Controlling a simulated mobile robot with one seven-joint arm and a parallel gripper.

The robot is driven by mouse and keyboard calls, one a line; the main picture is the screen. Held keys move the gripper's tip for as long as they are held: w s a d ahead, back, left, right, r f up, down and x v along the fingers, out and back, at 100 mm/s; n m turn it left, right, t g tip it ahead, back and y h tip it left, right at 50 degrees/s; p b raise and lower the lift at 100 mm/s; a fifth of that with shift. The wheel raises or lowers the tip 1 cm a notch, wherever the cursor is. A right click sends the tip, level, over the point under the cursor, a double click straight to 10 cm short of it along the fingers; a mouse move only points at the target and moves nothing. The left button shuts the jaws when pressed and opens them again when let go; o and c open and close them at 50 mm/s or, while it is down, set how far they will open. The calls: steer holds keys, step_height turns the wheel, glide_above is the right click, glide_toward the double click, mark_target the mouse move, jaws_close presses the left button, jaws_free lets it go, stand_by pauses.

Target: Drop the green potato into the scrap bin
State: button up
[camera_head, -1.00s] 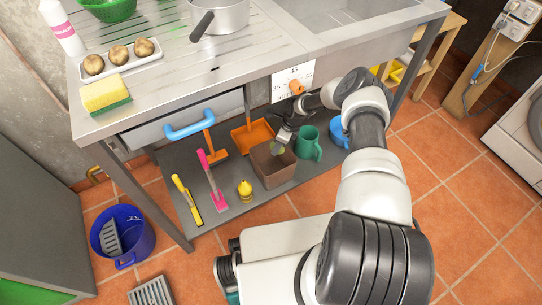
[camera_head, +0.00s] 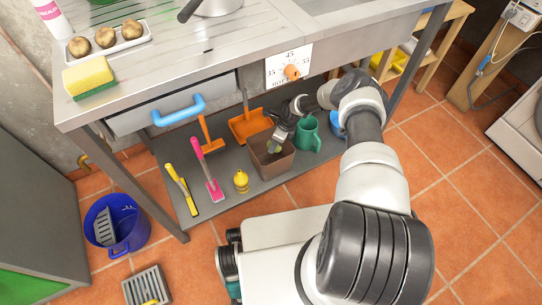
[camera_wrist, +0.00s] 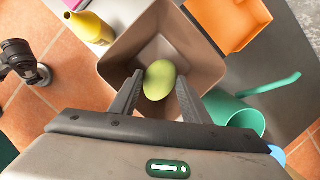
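The scrap bin, a brown square open-topped tub (camera_head: 270,167), stands on the low grey shelf under the sink unit; its walls fill the middle of the wrist view (camera_wrist: 205,62). The green potato (camera_wrist: 159,80) shows within the bin's opening in the wrist view, between my two fingers as seen from above. A bit of green also shows in the bin in the head view (camera_head: 275,150). My gripper (camera_wrist: 160,78) points down over the bin, its fingers apart with narrow gaps on both sides of the potato. How deep the potato sits is hard to tell.
Brushes lie further left. The sink unit's counter edge overhangs the shelf.

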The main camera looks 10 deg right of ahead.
steer(key=o, duration=0.4)
steer(key=shift+p+v, duration=1.55)
steer(key=shift+v, duration=2.2)
steer(key=shift+s, duration=0.1)
